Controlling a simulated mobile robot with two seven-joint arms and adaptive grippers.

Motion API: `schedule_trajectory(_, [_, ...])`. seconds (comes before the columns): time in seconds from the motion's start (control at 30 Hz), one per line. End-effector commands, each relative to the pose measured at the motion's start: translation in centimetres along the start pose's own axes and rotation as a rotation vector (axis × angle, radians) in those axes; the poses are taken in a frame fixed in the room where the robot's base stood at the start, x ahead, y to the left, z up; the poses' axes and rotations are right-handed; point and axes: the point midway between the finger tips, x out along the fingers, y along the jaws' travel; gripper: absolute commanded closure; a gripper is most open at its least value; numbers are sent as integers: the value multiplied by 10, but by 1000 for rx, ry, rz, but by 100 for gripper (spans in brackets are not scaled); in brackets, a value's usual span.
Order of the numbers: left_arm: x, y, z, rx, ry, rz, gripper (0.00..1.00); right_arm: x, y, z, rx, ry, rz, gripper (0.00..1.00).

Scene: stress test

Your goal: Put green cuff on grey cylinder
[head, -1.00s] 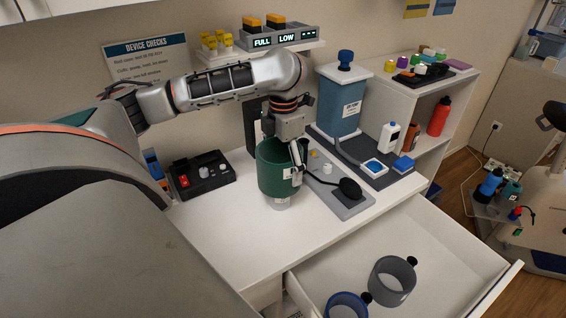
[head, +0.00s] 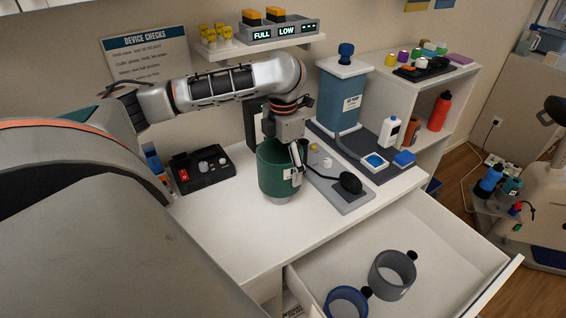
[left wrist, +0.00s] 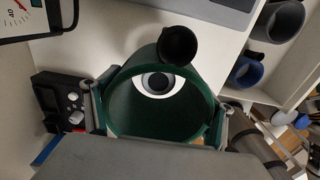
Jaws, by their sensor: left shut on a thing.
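The green cuff (head: 272,178) is held upright over the counter by my left gripper (head: 296,158), which is shut on its wall. The cuff also shows in the left wrist view (left wrist: 140,115), with a finger at each side and a dark round knob on its far rim. The grey cylinder (head: 279,201) shows only as a short pale strip below the cuff in the head view. In the left wrist view, its round top with a white ring (left wrist: 144,82) shows through the cuff's opening, towards the far side. How deep it sits in the cuff is hidden. My right gripper is not in view.
An open drawer (head: 440,235) at the front right holds a grey cuff (head: 392,275) and a blue cuff (head: 346,302). A grey device with a black bulb (head: 350,183) lies right of the green cuff. A black box (head: 203,172) stands to its left. The front counter is clear.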

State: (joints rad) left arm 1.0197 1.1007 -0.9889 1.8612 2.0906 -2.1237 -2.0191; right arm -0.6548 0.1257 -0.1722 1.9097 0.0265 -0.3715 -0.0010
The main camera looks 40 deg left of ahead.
Motion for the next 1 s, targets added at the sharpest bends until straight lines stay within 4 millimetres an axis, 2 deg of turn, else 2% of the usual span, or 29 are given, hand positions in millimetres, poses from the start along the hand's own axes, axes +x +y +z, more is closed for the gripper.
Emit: schedule_trajectory(1.0, [23,0,0,0,-1,1,51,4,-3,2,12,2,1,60])
